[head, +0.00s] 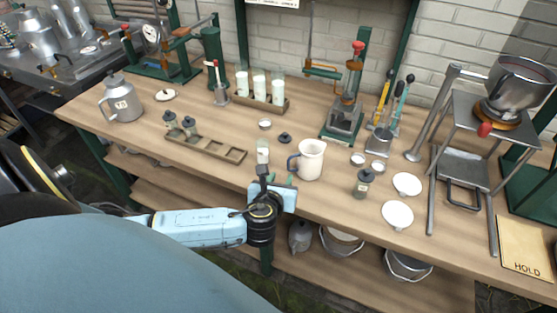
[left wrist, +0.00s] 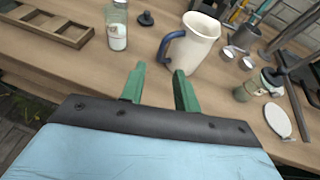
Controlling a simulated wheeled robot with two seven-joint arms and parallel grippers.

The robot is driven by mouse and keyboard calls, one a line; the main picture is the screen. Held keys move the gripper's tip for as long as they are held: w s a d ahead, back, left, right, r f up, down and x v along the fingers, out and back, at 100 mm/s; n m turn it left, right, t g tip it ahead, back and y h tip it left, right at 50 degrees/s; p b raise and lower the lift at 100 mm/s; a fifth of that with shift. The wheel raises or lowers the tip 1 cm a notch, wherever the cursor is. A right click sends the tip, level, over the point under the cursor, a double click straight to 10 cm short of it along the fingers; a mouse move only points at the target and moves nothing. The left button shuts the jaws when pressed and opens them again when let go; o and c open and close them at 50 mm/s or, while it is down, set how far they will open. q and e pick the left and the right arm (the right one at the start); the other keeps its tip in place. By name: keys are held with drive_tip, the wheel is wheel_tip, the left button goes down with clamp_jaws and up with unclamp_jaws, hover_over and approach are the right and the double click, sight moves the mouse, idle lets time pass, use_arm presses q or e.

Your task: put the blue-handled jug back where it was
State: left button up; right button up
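The blue-handled jug (head: 308,160) is cream-white and stands upright on the wooden bench, near its front edge. Its blue handle (head: 293,162) points left. The jug also shows in the left wrist view (left wrist: 193,44), with the handle toward my gripper. My left gripper (head: 268,178) is just in front and left of the jug at the bench's front edge. In the left wrist view its two green fingers (left wrist: 160,84) are apart with nothing between them, short of the handle. My right gripper is not in view.
A small glass bottle (head: 263,152) stands just left of the jug. A wooden rack (head: 206,147) lies further left. Small metal cups (head: 358,159), a dark-lidded jar (head: 362,184) and white dishes (head: 397,215) are to the right. A board marked HOLD (head: 527,246) lies at far right.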

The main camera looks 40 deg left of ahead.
use_arm(q)
drive_tip(key=shift+v, duration=1.05)
drive_tip(key=d+f+n+g+h, duration=0.1)
drive_tip(key=d+f+n+h, duration=0.35)
drive_tip(key=d+n, duration=0.4)
drive_tip(key=s+f+n+g, duration=0.1)
drive_tip(key=s+f+n, duration=0.15)
drive_tip(key=f, duration=0.35)
drive_tip(key=s+a+f+n+g+h, duration=0.1)
drive_tip(key=s+f+n, duration=0.1)
drive_tip(key=f+n, duration=0.25)
drive_tip(key=s+f+n+g, duration=0.2)
drive_tip(key=s+f+n, duration=0.1)
drive_tip(key=f, duration=0.3)
drive_tip(key=s+f+n+g, duration=0.2)
drive_tip(key=s+f, duration=0.4)
drive_tip(key=s, duration=0.4)
drive_tip(key=s+a+f+n+g, duration=0.1)
drive_tip(key=s+f+n, duration=0.3)
drive_tip(key=s, duration=0.6)
drive_tip(key=s+f+n+g, duration=0.3)
drive_tip(key=s+f+n, duration=0.1)
drive_tip(key=s+f, duration=0.4)
drive_tip(key=s, duration=0.2)
drive_tip(key=shift+s+a+f, duration=0.3)
drive_tip(key=shift+s, duration=0.1)
